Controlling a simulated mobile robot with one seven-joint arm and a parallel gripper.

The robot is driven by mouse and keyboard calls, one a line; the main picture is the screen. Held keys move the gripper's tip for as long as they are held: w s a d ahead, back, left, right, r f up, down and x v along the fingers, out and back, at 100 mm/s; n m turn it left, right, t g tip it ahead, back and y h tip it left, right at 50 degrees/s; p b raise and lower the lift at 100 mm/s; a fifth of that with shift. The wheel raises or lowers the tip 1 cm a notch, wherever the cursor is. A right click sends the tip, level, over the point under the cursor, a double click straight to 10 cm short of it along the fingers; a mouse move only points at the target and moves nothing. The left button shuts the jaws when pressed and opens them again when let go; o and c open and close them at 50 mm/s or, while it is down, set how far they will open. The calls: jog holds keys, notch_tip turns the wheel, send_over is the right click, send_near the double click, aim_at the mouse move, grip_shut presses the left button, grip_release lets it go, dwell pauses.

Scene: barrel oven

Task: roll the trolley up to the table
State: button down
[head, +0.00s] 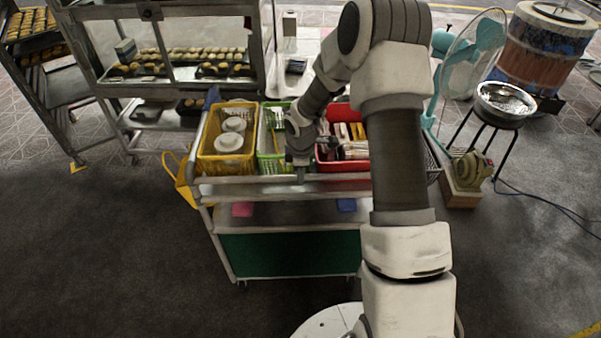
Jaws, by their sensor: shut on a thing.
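The trolley (285,210) stands upright on the dark floor in front of me, in the middle of the head view. It is a metal cart with a green lower panel and baskets on its top shelf. My gripper (300,176) is shut on the trolley's near top rail. My arm hides part of the trolley's right side. A metal table or display stand (160,90) with trays of buns is just beyond the trolley, to the left. I cannot tell whether the trolley touches it.
A yellow basket (205,160), a green basket (262,150) and a red basket (330,165) ride on the trolley. A tray rack (60,85) stands far left. A turquoise fan (470,60), metal bowl (503,100), blower (472,168) and barrel (545,50) stand right. Floor at left is clear.

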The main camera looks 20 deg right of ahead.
jog(key=shift+w+d+r, duration=0.1)
jog(key=shift+w+r, duration=0.1)
jog(key=shift+w, duration=0.2)
jog(key=c, duration=0.8)
grip_release()
jog(key=shift+f, duration=0.1)
jog(key=shift+o, duration=0.6)
jog(key=shift+s, duration=0.1)
jog(key=s+r+p, duration=0.2)
jog(key=s+r, duration=0.1)
jog(key=r, duration=1.4)
jog(key=shift+s+a, duration=0.2)
jog(key=shift+a, duration=0.2)
